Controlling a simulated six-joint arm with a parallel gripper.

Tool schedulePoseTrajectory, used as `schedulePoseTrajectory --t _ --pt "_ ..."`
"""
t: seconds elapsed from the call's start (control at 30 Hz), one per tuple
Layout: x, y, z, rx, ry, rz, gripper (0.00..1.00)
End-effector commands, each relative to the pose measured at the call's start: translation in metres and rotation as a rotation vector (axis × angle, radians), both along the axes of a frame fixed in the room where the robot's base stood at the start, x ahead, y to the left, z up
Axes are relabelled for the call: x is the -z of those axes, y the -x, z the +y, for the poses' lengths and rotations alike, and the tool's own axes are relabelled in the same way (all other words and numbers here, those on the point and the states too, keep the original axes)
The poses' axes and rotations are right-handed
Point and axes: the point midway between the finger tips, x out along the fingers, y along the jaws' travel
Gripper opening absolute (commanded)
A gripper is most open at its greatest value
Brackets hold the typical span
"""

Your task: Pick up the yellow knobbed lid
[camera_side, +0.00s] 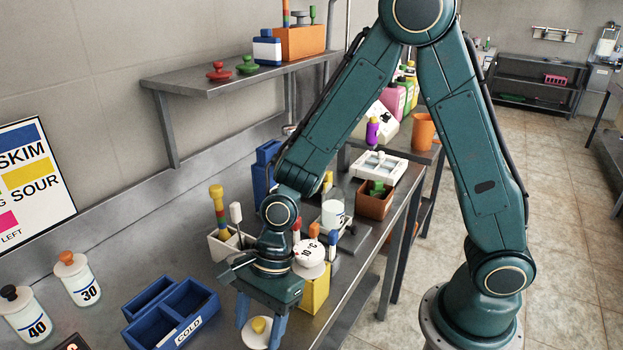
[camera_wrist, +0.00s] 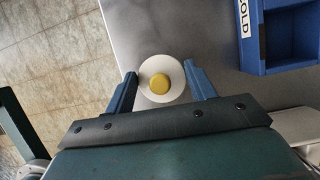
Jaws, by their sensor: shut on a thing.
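The yellow knobbed lid is a white disc with a yellow knob (camera_side: 259,325) on top. It shows at the bottom of the side view and at the centre of the wrist view (camera_wrist: 160,81). My gripper (camera_side: 259,338) points down over it and is shut on the disc, one blue finger on each side of the rim. In the wrist view my gripper (camera_wrist: 160,73) has the yellow knob centred between the fingers. The lid looks level. I cannot tell whether its underside touches the bench.
A blue divided tray marked COLD (camera_side: 171,315) stands left of my gripper. A yellow container (camera_side: 315,295) with a white round thermometer-like dial (camera_side: 309,253) stands close on the right. A white holder with tools (camera_side: 228,244) is behind. The bench's right edge is near; bare bench lies around the lid.

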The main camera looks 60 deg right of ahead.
Motion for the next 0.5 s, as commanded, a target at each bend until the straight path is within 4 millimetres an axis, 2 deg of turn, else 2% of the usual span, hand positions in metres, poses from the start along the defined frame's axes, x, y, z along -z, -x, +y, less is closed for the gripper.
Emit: schedulePoseTrajectory --t 0.2,0.5 --pt "-0.030 -0.001 0.000 0.001 -0.002 -0.005 0.34" --pt "-0.059 0.000 0.000 0.001 -0.001 -0.002 0.34"
